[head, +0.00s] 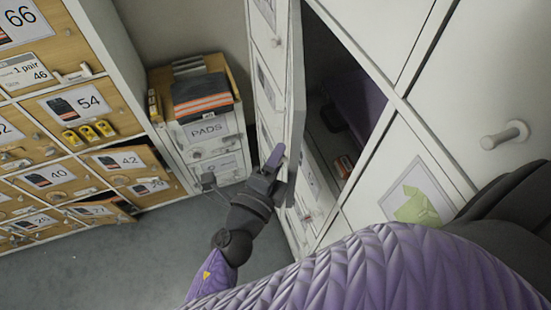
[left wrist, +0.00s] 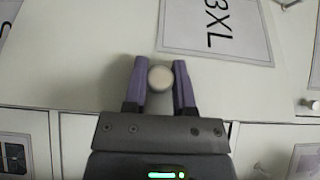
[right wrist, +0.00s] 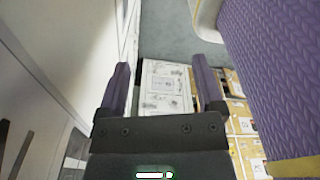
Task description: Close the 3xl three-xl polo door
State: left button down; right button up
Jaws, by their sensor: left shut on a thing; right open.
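The 3XL door (head: 297,100) stands swung open in the head view, seen nearly edge-on. In the left wrist view its white face carries a 3XL label (left wrist: 218,28) and a round pale knob (left wrist: 160,78). My left gripper (head: 273,160) is at the outer face of this door. Its purple fingers, also in the left wrist view (left wrist: 159,75), are shut on the knob, one on each side. The open compartment (head: 318,62) is dark, with a purple thing inside. My right gripper (right wrist: 162,72) is open and empty in the right wrist view, beside white fronts.
White locker doors, one with a knob (head: 505,135), fill the right. Wooden lockers (head: 75,130) line the left, with a few doors ajar. A PADS cabinet (head: 208,132) with folded dark garments stands at the back. Grey floor (head: 130,255) between them is clear.

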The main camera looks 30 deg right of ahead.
pick_arm(q)
jog(key=shift+a, duration=0.1)
jog(key=shift+c, duration=2.3)
grip_release()
jog(key=shift+w, duration=0.1)
jog(key=shift+s+a, duration=0.15)
jog(key=shift+s, duration=0.05)
jog(key=b+v, duration=0.1)
jog(key=v, duration=0.8)
jog(key=shift+a, duration=0.2)
jog(key=shift+s, duration=0.1)
